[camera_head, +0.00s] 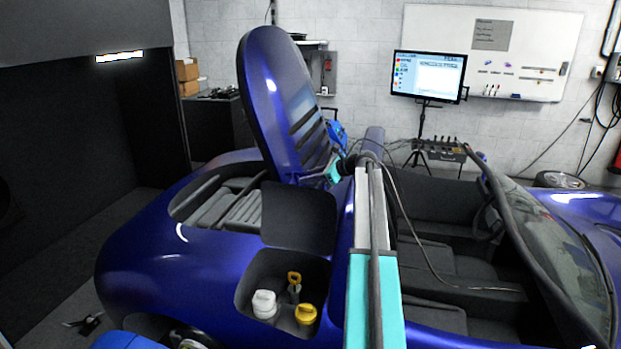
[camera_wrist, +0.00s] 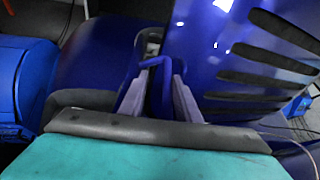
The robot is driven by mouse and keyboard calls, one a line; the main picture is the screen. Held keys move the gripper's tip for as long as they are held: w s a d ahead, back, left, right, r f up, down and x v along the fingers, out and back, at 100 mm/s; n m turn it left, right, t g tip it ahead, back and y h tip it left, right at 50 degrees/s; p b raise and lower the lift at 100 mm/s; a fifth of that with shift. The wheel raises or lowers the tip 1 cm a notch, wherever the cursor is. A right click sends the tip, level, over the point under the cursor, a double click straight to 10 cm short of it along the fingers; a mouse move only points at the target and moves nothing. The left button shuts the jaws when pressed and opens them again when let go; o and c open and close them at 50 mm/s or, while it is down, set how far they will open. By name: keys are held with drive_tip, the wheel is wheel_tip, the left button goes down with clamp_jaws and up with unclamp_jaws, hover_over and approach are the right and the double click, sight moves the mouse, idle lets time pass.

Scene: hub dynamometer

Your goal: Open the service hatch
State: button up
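A large blue louvred panel (camera_head: 275,95) stands raised and tilted above the rear of the blue car; it fills the right of the wrist view (camera_wrist: 235,50). A small dark flap (camera_head: 298,215) stands upright behind an open recess (camera_head: 248,285) in the car's side. I cannot tell which of these is the service hatch. My gripper (camera_wrist: 157,80) is beside the raised panel, with its two pale fingers on either side of a blue bar (camera_wrist: 155,62). I cannot tell whether the fingers touch the bar. My teal arm hides part of the car's middle.
The recess holds a white cap (camera_head: 264,303), a yellow cap (camera_head: 306,314) and a yellow-ringed dipstick (camera_head: 294,284). The open cockpit (camera_head: 440,260) and windshield (camera_head: 545,240) lie right of my arm. A monitor (camera_head: 428,76) stands behind the car.

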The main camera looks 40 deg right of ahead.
drive_tip(key=b+v, duration=0.4)
drive_tip(key=v, duration=0.9)
drive_tip(key=shift+d, duration=0.1)
